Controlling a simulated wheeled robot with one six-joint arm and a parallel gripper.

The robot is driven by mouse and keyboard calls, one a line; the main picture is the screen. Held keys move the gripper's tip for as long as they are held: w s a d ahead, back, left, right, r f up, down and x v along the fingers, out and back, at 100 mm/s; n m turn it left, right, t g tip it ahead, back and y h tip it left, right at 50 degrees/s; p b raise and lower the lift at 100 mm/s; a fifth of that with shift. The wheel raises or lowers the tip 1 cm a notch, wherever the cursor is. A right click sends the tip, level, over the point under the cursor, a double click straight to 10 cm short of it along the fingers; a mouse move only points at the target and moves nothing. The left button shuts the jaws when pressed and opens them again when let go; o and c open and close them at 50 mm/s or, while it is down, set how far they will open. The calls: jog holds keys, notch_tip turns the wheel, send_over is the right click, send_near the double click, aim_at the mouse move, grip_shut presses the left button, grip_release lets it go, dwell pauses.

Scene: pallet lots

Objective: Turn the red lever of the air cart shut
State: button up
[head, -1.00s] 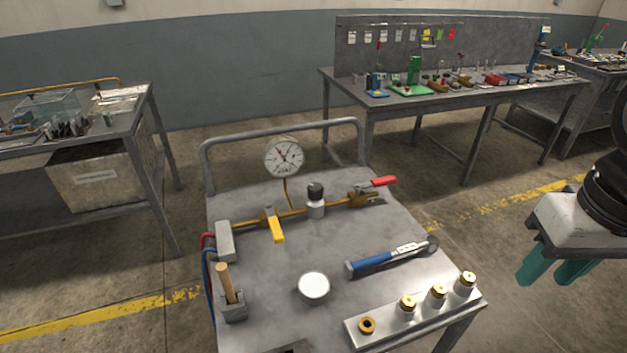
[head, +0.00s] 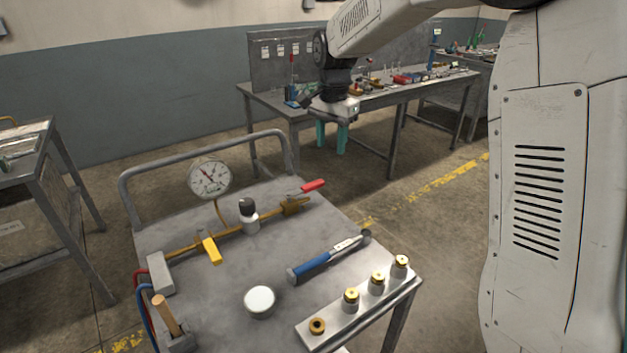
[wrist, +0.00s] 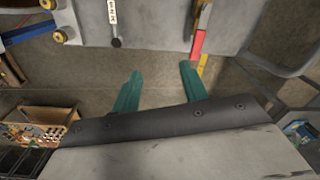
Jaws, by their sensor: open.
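The red lever (head: 312,186) sits on a brass valve (head: 294,205) at the right end of the yellow pipe on the air cart (head: 215,295). It points out past the cart's far right edge. In the wrist view the red lever (wrist: 198,42) shows at the top, above the right fingertip. My gripper (head: 331,138) has green fingers and is open and empty, above and beyond the lever. In the wrist view my gripper (wrist: 160,78) has its fingers apart over the floor, beside the cart's edge.
The cart also carries a gauge (head: 209,178), a yellow-handled valve (head: 210,248), a blue-handled wrench (head: 328,257), a white round lid (head: 259,300) and a strip of brass fittings (head: 351,298). The cart's handrail (head: 205,157) stands left of the lever. A workbench (head: 380,95) stands behind.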

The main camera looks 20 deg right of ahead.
aim_at(314, 183)
jog(key=w+f+m, duration=0.1)
jog(key=w+f, duration=0.2)
jog(key=w+f+m, duration=0.1)
jog(key=w+f, duration=0.3)
jog(key=w+a+f+m, duration=0.1)
jog(key=w+f, duration=0.2)
jog(key=shift+w+a+f, duration=0.1)
jog(key=shift+w+f, duration=0.05)
jog(key=shift+w, duration=0.1)
jog(key=shift+m, duration=0.3)
jog(key=shift+w+f, duration=0.1)
jog(key=shift+f, duration=3.9)
grip_shut()
